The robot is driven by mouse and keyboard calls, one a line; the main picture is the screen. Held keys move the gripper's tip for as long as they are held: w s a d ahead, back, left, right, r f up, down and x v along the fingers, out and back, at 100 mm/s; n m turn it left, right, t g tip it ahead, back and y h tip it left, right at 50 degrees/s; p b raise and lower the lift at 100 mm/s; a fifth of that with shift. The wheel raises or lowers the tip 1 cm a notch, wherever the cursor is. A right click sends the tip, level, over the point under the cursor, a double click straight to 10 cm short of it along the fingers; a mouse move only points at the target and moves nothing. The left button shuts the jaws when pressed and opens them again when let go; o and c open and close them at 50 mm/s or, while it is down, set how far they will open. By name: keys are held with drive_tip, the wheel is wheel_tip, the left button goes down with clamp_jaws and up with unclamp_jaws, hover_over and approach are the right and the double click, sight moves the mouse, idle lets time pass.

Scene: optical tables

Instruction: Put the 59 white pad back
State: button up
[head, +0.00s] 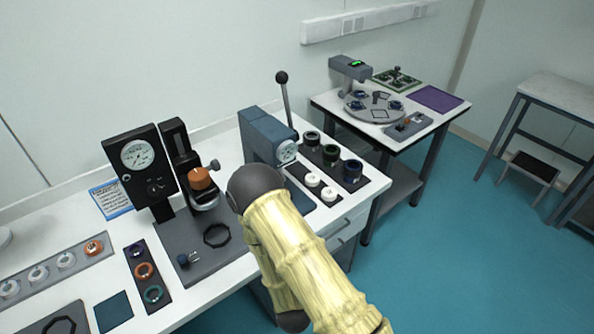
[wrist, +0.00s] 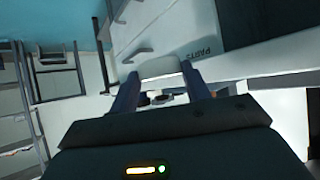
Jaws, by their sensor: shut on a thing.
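My gripper (wrist: 160,75) shows in the wrist view, its two fingers closed on a pale block-like thing, seemingly a white pad (wrist: 160,68), at the fingertips. Its number cannot be read. In the head view my arm hides the gripper and what it holds. Two round white pads (head: 313,180) (head: 329,194) sit on a dark holder right of my arm, by the front edge of the white bench (head: 232,285). My arm partly covers the area left of them, so I cannot tell whether a place there is empty.
A blue press (head: 262,135) with a lever stands behind my arm. Dark rings (head: 330,155) stand in a row beside the pads. A black dial gauge stand (head: 138,160) is to the left. A drawer marked PARTS (wrist: 165,25) shows in the wrist view. A second table (head: 330,102) stands right.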

drive_tip(key=w+d+f+n+y, duration=0.2)
drive_tip(key=w+d+f, duration=0.1)
drive_tip(key=d+f, duration=0.7)
drive_tip(key=shift+d+f, duration=0.15)
drive_tip(key=shift+d, duration=0.15)
